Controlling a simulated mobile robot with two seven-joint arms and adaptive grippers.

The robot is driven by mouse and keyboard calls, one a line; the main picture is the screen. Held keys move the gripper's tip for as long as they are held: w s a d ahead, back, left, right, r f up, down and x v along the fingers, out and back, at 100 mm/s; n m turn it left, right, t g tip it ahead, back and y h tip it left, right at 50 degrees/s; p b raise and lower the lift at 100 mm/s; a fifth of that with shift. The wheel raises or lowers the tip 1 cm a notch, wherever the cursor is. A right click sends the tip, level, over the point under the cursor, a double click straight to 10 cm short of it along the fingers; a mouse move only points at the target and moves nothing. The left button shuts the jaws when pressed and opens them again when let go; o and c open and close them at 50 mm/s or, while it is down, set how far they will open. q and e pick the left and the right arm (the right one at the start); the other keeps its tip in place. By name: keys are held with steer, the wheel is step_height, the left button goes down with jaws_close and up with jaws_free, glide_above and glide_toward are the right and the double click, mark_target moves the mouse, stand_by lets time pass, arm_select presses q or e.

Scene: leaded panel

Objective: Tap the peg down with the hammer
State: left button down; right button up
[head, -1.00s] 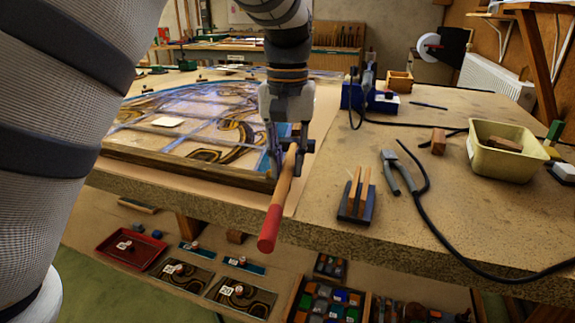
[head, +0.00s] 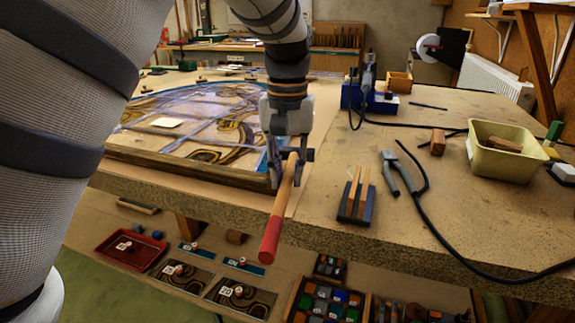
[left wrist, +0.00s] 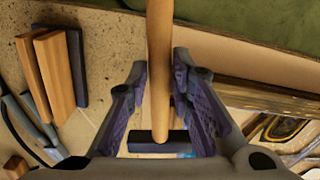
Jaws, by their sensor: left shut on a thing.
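The hammer has a pale wooden handle with a red end (head: 271,238) pointing towards me, over the bench's front edge. Its dark head shows at the gripper's fingers, and also in the left wrist view (left wrist: 158,142). My left gripper (head: 287,172) is shut on the hammer's handle near the head, beside the front right corner of the leaded panel (head: 195,130). The wrist view shows the handle between its two fingers. I cannot make out the peg in either view; the gripper and hammer may hide it. My right gripper is not in view.
A blue box (head: 372,98) stands behind. Trays and a red tray (head: 130,252) lie below.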

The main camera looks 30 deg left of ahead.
arm_select(q)
steer(key=shift+r, duration=3.95)
